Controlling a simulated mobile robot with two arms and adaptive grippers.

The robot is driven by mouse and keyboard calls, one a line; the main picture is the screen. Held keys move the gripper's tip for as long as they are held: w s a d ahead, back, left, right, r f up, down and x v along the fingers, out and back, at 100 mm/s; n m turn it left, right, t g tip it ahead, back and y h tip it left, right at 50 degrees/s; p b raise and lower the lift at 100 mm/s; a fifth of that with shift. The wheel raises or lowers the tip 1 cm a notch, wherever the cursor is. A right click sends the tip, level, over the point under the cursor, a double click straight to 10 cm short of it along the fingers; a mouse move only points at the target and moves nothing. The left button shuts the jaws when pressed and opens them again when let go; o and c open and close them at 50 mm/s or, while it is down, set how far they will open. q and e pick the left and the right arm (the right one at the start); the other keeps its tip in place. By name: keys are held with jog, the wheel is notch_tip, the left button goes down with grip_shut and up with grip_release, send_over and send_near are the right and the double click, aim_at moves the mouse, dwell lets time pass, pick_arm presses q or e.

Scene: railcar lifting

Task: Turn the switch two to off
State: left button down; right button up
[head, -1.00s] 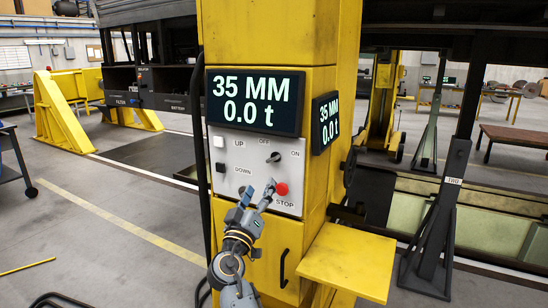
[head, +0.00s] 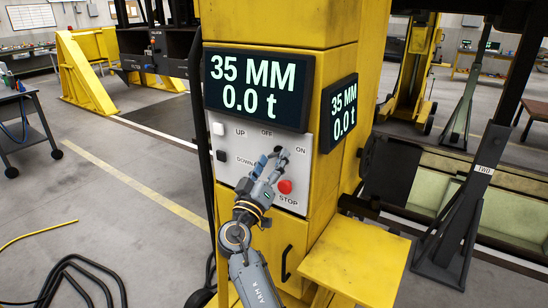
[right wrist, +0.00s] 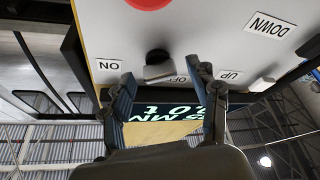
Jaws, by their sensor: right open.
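The black rotary switch (right wrist: 157,58) is on the pale control panel (head: 232,172) of the yellow lifting column, with OFF and ON labels beside it. In the head view my right gripper covers most of it. My right gripper (head: 272,157) is open at the panel. In the right wrist view its two fingers (right wrist: 162,76) stand on either side of the switch knob with gaps visible, and I see no clear contact. I cannot tell for sure which label the knob points to. My left gripper is not in view.
A red STOP button (head: 285,186) lies just below the gripper. White UP (head: 218,129) and black DOWN (head: 221,155) buttons are at left. The display (head: 257,87) above reads 35 MM, 0.0 t. A yellow shelf (head: 355,262) juts out below right.

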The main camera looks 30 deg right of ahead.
jog(key=shift+a, duration=0.1)
jog(key=shift+c, duration=0.9)
jog(key=c, duration=1)
